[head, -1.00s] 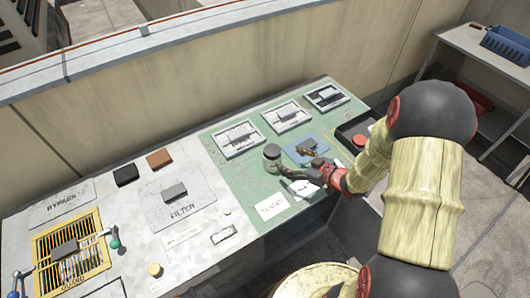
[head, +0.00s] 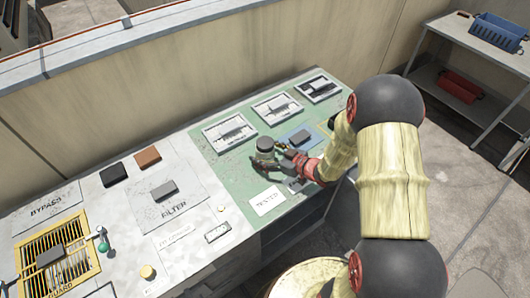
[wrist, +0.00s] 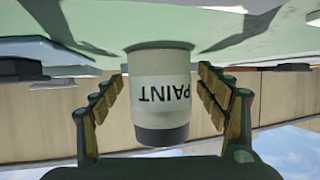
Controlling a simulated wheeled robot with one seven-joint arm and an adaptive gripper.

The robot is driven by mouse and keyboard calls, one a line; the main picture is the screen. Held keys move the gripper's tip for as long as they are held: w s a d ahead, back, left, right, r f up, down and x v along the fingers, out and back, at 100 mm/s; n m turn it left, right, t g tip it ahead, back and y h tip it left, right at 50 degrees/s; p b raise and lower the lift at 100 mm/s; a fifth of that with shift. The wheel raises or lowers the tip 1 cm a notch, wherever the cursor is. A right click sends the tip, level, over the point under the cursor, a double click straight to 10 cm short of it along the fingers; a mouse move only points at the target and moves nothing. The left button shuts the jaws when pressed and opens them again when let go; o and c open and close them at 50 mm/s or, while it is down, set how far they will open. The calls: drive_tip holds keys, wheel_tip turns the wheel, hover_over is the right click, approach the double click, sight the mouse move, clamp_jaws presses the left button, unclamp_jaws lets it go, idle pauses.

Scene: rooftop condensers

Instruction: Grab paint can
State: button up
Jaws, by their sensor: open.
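The paint can (head: 265,146) is a small cylinder with a dark grey end, standing on the green panel of the bench. In the wrist view the can (wrist: 161,115) is pale with a dark band and the word PAINT, shown upside down. My gripper (head: 271,157) is open beside the can in the head view. In the wrist view the fingers of my gripper (wrist: 160,78) stand on either side of the can, with narrow gaps showing. The can's far side is hidden.
Framed plates (head: 230,131) lie behind the can, and a blue pad (head: 301,136) lies to its right. A TESTED label (head: 268,201) lies in front. The FILTER plate (head: 165,203) is to the left. A blue crate (head: 497,32) stands on a shelf unit at the upper right.

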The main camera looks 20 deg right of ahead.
drive_tip(key=shift+c, duration=0.2)
drive_tip(key=c, duration=1.5)
drive_tip(key=shift+c, duration=0.3)
